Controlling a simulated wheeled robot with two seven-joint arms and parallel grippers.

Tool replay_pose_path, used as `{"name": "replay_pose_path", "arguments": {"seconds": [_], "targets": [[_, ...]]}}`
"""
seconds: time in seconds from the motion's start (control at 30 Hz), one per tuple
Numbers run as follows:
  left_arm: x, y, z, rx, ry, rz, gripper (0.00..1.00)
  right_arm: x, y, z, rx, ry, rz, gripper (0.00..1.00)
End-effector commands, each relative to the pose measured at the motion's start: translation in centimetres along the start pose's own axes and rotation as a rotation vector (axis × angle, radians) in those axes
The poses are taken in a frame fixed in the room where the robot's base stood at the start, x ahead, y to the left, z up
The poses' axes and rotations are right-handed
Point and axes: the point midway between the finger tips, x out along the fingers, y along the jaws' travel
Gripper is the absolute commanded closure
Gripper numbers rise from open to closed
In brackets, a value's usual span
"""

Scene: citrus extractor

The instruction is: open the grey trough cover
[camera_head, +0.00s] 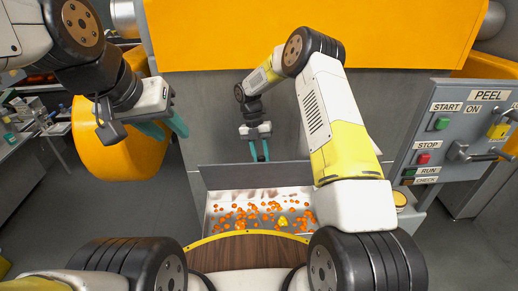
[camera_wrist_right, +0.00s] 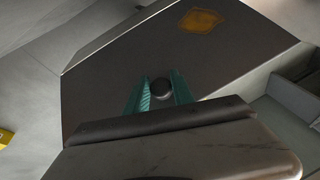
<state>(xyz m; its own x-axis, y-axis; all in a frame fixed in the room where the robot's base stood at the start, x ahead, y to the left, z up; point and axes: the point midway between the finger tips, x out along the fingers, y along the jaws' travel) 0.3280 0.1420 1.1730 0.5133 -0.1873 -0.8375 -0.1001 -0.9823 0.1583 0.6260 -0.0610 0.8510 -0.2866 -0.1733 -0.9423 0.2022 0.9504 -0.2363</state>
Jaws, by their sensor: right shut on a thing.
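The grey trough cover (camera_head: 225,178) is a flat panel along the back of the open trough (camera_head: 207,215) in the head view, tilted up so the inside shows. In the right wrist view the cover (camera_wrist_right: 110,75) is a dark grey plate with a faded orange mark and a round dark knob (camera_wrist_right: 161,88). My right gripper (camera_head: 260,160) reaches down to the cover's upper edge; in the wrist view its teal fingers (camera_wrist_right: 160,92) are shut on the knob. My left gripper (camera_head: 165,129) is open and empty, well left of the cover.
Orange bits lie in the trough. A control panel (camera_head: 460,120) with buttons and a lever stands at the right. A yellow drum (camera_head: 125,150) stands at the left, behind my left gripper. A wooden round top (camera_head: 245,250) lies in front of the trough.

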Motion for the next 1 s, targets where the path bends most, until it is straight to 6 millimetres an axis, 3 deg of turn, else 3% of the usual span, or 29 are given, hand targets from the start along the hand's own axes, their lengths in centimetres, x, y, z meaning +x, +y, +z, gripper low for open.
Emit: {"name": "replay_pose_path", "arguments": {"seconds": [0.43, 0.47, 0.53, 0.87, 1.0], "targets": [[0.0, 0.0, 0.0, 0.0, 0.0, 0.0, 0.64, 0.0, 0.3, 0.3, -0.001, -0.006, 0.006, 1.0], [0.0, 0.0, 0.0, 0.0, 0.0, 0.0, 0.64, 0.0, 0.3, 0.3, -0.002, -0.005, 0.006, 0.65], [0.0, 0.0, 0.0, 0.0, 0.0, 0.0, 0.64, 0.1, 0.3, 0.3, -0.002, -0.004, 0.005, 0.51], [0.0, 0.0, 0.0, 0.0, 0.0, 0.0, 0.64, -0.1, 0.1, 0.2, -0.001, -0.003, 0.003, 0.51], [0.0, 0.0, 0.0, 0.0, 0.0, 0.0, 0.64, -1.2, -0.1, 0.0, 0.0, -0.005, 0.004, 0.51]]}}
